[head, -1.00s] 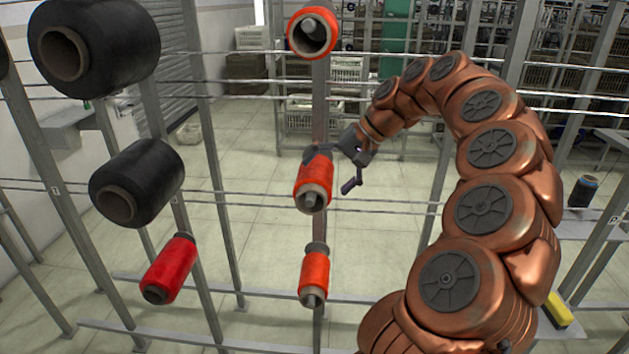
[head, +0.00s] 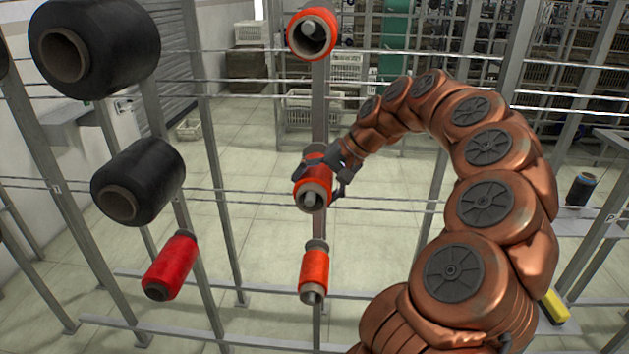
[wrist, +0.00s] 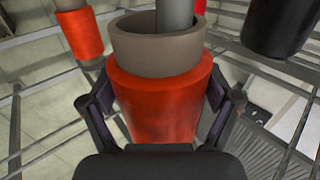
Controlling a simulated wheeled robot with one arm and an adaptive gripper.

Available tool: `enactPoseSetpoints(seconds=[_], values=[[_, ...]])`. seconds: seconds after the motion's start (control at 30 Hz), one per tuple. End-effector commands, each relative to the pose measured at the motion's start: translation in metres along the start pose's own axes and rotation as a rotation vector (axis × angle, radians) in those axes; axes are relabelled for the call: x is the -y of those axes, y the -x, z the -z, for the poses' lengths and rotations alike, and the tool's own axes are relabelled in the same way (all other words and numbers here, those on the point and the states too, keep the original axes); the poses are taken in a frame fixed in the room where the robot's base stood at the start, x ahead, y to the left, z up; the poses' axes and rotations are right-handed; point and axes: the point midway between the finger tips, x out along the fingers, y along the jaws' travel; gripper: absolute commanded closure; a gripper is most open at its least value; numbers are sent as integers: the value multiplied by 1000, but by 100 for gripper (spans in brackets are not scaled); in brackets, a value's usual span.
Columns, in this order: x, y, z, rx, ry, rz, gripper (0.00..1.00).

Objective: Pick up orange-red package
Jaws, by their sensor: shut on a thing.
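The orange-red package (head: 312,187) is a thread-wound spool on a peg of the middle post, between two similar ones. In the wrist view the package (wrist: 165,100) fills the middle, with its grey-brown tube end and the peg running into the tube. My gripper (head: 325,176) reaches it from the right and above. In the wrist view the gripper (wrist: 163,105) has one finger on each side of the package, shut on it. The fingertips are partly hidden by the package's sides.
Another orange-red package (head: 311,33) hangs above and a smaller one (head: 314,270) below on the same post. Black packages (head: 138,180) and a red one (head: 170,266) sit on the left post. Thin horizontal rails cross the rack. Floor shows behind the rack.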

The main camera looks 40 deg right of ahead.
Motion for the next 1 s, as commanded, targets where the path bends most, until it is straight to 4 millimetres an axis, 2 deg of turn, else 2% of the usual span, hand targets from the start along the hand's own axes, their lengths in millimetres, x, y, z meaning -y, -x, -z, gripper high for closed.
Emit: enactPoseSetpoints(seconds=[0.03,0.23,0.53,0.73,1.0], values=[[0,0,0,0,0,0,36],[0,0,0,0,0,0,56],[2,2,0,0,0,0,56],[11,13,0,-2,2,0,56],[18,3,-23,3,8,1,56]])
